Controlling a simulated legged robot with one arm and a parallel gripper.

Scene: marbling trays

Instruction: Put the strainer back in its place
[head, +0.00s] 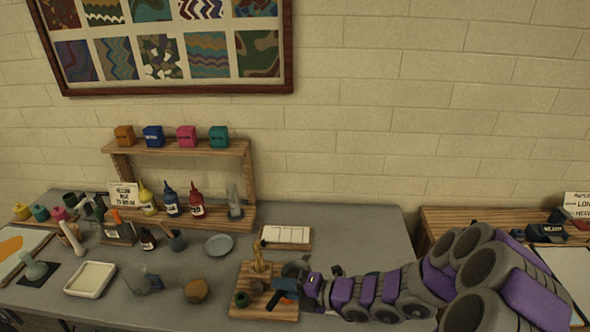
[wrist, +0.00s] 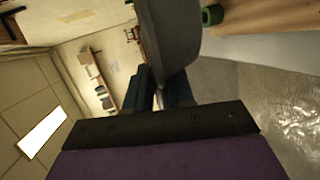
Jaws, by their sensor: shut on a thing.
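My gripper (head: 282,289) is over the right part of a small wooden board (head: 252,312) at the table's front. It is shut on a dark grey rounded thing, which I take to be the strainer (head: 295,269). In the wrist view the strainer (wrist: 168,38) rises from between the teal fingers (wrist: 160,88), and its far end is cut off by the frame. I cannot tell whether it touches the board. A dark green cup-like thing (head: 242,299) and an upright tan thing (head: 259,259) stand on the board, left of my gripper.
A brown round thing (head: 196,291), a clear vessel (head: 149,284) and a white tray (head: 91,279) lie to the left. Behind are a grey-blue dish (head: 218,244), a white palette (head: 286,234) and a wooden rack (head: 183,148) with bottles. The table's back right is clear.

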